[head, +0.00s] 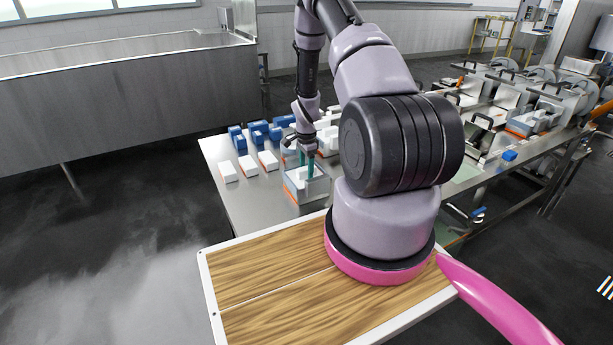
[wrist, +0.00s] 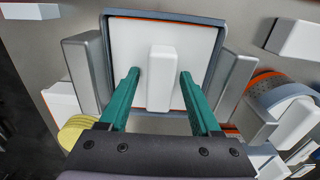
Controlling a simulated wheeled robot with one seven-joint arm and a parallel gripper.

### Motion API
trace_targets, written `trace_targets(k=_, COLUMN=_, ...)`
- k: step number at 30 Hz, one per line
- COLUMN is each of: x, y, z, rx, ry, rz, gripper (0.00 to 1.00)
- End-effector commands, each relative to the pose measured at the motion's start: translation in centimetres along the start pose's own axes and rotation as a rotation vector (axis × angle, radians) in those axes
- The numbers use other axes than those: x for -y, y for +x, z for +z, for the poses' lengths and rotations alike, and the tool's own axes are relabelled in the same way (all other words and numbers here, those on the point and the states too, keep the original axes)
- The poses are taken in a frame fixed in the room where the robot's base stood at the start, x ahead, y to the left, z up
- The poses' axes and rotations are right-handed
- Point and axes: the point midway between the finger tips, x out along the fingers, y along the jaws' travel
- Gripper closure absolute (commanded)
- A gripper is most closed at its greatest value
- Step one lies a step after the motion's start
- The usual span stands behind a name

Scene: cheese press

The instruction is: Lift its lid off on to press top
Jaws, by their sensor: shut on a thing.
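My gripper (head: 306,170) reaches down at the steel table, over a pale open-topped mould box (head: 308,190). In the wrist view its two green fingers (wrist: 159,74) stand either side of a white block-shaped handle (wrist: 160,85). The handle rises from the middle of a flat white lid (wrist: 130,45), and my gripper is shut on it. A grey frame (wrist: 160,15) surrounds the lid, with a thin orange line along its far edge. I cannot tell whether the lid is raised. The lid is mostly hidden by my fingers in the head view.
Several white blocks (head: 248,166) and blue pieces (head: 257,133) stand left of the mould box on the steel table (head: 240,195). Presses with black handles (head: 480,122) line the right side. In the wrist view, grey metal blocks (wrist: 234,80) flank the frame closely. Yellow round pieces (wrist: 80,130) lie at lower left.

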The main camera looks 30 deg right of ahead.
Motion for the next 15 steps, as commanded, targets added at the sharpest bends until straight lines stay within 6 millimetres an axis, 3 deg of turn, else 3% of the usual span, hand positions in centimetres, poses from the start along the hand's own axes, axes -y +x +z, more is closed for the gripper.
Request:
trace_targets(k=1, x=-0.4, y=0.7, z=0.1, rx=0.001, ry=-0.004, rz=0.008, gripper=0.8)
trace_targets(k=6, x=-0.4, y=0.1, z=0.1, rx=0.001, ry=-0.005, rz=0.007, gripper=0.82)
trace_targets(k=8, x=-0.4, y=-0.3, z=0.1, rx=0.001, ry=-0.004, rz=0.007, gripper=1.0)
trace_targets(k=15, x=-0.3, y=-2.1, z=0.1, rx=0.001, ry=-0.003, rz=0.007, gripper=1.0)
